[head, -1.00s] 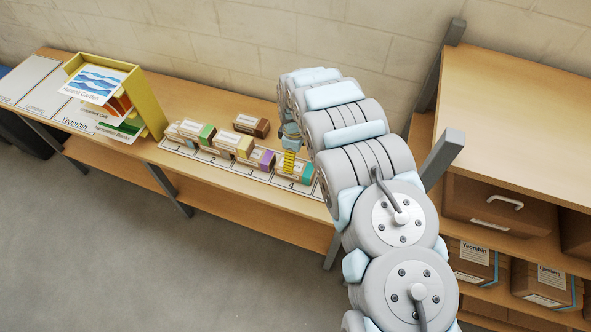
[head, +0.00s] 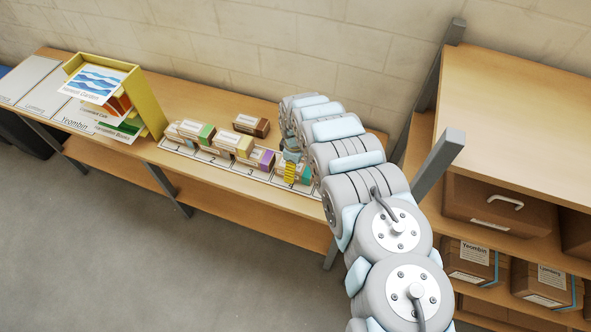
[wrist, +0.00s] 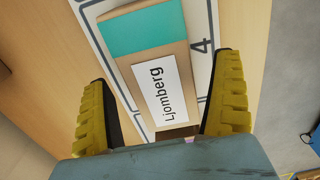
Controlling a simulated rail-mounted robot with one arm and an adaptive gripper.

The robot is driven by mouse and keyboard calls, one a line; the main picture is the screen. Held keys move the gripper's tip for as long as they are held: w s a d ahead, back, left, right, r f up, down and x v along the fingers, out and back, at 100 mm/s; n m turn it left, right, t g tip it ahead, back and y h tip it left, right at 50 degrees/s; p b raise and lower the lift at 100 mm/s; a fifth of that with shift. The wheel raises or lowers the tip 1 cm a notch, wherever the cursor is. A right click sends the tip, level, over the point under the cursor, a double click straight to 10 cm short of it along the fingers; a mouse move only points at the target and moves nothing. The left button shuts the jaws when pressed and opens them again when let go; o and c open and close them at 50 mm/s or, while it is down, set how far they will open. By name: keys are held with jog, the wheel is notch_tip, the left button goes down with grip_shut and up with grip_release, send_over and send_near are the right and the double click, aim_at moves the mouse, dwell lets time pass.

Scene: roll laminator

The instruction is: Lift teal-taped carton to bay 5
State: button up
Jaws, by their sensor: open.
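The teal-taped carton lies below my gripper in the wrist view, brown with a teal band (wrist: 148,30) and a white label reading "Ljomberg" (wrist: 162,93). A printed "4" is beside it on the white bay strip (wrist: 203,20). In the head view only a small teal part of the carton (head: 306,174) shows beside my gripper (head: 290,172). My gripper also shows in the wrist view (wrist: 162,75), open, its yellow fingers on either side of the carton's label end. Contact cannot be told. Bay 5 is hidden or not readable.
Cartons with green (head: 205,135), yellow (head: 243,147) and purple (head: 265,159) tape stand to the left on the strip. A brown carton (head: 251,125) sits behind them. A yellow rack (head: 149,103) stands farther left. A shelf unit (head: 520,105) rises at right.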

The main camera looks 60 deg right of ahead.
jog(key=shift+f, duration=1.5)
jog(key=c, duration=1.3)
jog(key=shift+c, duration=0.3)
jog(key=shift+r, duration=0.2)
